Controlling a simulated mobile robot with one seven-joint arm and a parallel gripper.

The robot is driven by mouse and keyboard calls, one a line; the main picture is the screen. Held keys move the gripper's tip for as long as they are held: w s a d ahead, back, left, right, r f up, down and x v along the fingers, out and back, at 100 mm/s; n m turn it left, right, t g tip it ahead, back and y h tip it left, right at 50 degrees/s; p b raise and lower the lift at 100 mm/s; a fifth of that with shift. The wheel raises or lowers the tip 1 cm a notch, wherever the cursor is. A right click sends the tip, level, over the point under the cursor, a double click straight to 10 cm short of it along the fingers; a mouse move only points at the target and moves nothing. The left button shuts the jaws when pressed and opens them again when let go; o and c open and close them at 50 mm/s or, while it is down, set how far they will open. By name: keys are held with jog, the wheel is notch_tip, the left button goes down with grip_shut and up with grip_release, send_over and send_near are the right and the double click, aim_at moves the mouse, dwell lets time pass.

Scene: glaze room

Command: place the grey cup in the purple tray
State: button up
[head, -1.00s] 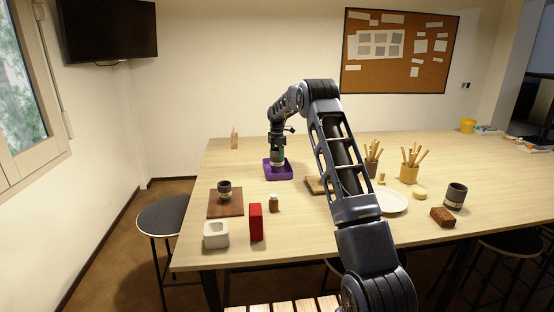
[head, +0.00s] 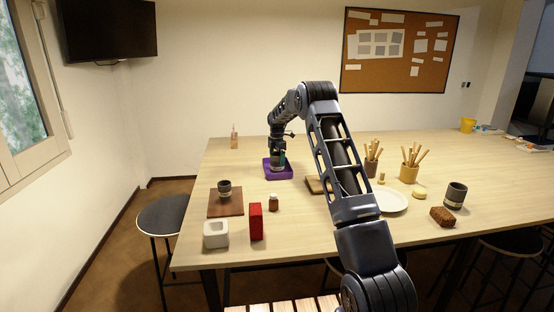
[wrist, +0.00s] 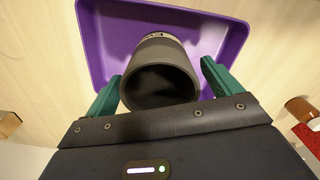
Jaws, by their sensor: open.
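The grey cup (wrist: 160,68) stands inside the purple tray (wrist: 226,45), its dark open mouth facing the wrist camera. In the head view the cup (head: 277,166) is partly covered by my gripper, and the tray (head: 287,175) lies on the table. My gripper (wrist: 162,82) is open, with one green finger on each side of the cup. A gap shows between the right finger and the cup; the left finger is very close to it, and I cannot tell if they touch.
Nearby are a brown board (head: 233,207) bearing a small dark cup (head: 224,187), a small brown bottle (head: 273,203), a red box (head: 256,222) and a white square pot (head: 216,234). A plate (head: 393,202) and another dark cup (head: 456,194) stand right.

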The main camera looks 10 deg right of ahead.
notch_tip(320, 180, up, 12)
jog(key=s+d+r+m+t, duration=0.1)
jog(key=s+d+r+m, duration=0.15)
jog(key=s+r, duration=0.55)
jog(key=s+d+r+m, duration=0.2)
jog(key=s+r+m, duration=0.25)
jog(key=s, duration=0.65)
jog(key=s+d+r+m+t, duration=0.1)
jog(key=s+d+r+m, duration=0.15)
jog(key=s+r, duration=0.55)
jog(key=s+d+f+m+t, duration=0.15)
jog(key=s+m, duration=0.55)
jog(key=s, duration=1.4)
jog(key=s+d+f+m, duration=0.1)
jog(key=s+f+m, duration=0.2)
jog(key=s, duration=0.5)
jog(key=s+d+f+m+t, duration=0.1)
jog(key=s+f+m, duration=0.2)
jog(key=s+f, duration=0.3)
jog(key=shift+s, duration=1.05)
